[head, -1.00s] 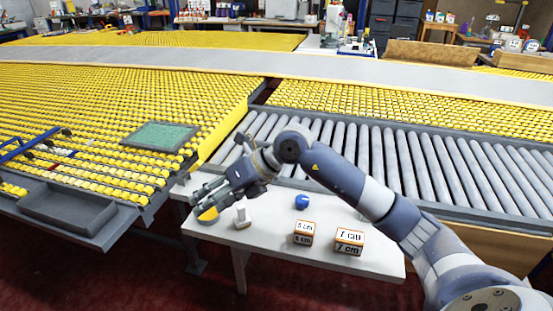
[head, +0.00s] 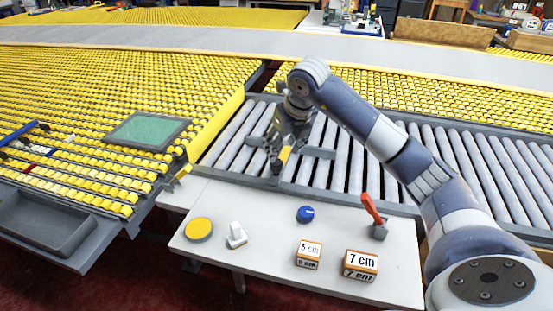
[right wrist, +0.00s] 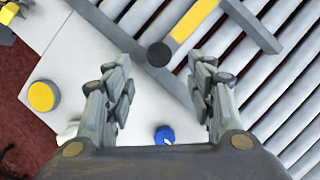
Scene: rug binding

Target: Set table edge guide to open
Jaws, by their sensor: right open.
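A grey arm with a yellow stripe (head: 284,155), which looks like the edge guide, lies across the grey rollers near the side table's back edge. In the right wrist view its yellow stripe (right wrist: 195,20) runs up to the right from a dark round pivot (right wrist: 158,54), with a grey crossbar at its far end. My right gripper (head: 285,146) is over the guide and partly hides it. In the right wrist view the gripper (right wrist: 160,88) has its fingers wide apart with nothing between them; the pivot appears just beyond the fingertips. My left gripper is not in view.
The white side table (head: 205,262) holds a yellow round button (head: 198,230), a white switch (head: 236,235), a blue knob (head: 305,214), a red lever (head: 372,208), a 5 cm block (head: 308,254) and a 7 cm block (head: 361,265). A yellow-roller table stands left.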

